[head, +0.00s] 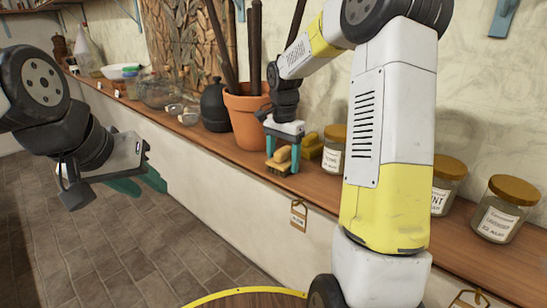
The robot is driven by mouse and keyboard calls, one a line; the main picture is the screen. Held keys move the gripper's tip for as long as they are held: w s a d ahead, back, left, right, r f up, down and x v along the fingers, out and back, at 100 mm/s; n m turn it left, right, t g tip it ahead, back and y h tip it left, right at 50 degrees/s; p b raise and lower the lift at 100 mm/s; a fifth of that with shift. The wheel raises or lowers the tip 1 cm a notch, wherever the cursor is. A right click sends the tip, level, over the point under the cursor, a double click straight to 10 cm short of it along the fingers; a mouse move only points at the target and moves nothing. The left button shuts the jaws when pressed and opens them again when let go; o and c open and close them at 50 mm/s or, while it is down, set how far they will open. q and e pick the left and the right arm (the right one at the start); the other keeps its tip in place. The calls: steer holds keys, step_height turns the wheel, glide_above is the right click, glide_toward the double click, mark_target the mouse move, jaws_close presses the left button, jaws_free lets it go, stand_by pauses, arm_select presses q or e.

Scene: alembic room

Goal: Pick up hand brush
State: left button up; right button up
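The hand brush (279,160), with a tan wooden body and pale bristles, rests on the wooden shelf in front of the terracotta pot. My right gripper (283,161) points down at it, with its teal fingers spread to either side of the brush. Whether the fingers touch the brush is not clear. My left gripper (140,183) is at the left, out over the tiled floor and away from the shelf. Its teal fingers are seen side-on, so their opening cannot be judged, and nothing shows between them.
The terracotta pot (246,118) with long dark handles stands behind the brush, beside a black vase (214,108). A yellow object (311,146) and a labelled jar (333,150) are close on the right. More jars (506,208) stand further right. My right arm hides part of the shelf.

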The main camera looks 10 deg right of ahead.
mark_target(284, 150)
steer(key=c, duration=0.9)
steer(key=shift+r, duration=0.1)
steer(key=shift+r, duration=0.5)
steer(key=r, duration=0.1)
steer(key=s+r, duration=0.1)
steer(key=shift+r, duration=0.3)
steer(key=s, duration=0.5)
steer(key=s+a, duration=0.1)
steer(key=s, duration=0.4)
steer(key=s+r, duration=0.1)
steer(key=s, duration=0.4)
steer(key=shift+a+r, duration=0.1)
steer(key=shift+a, duration=0.05)
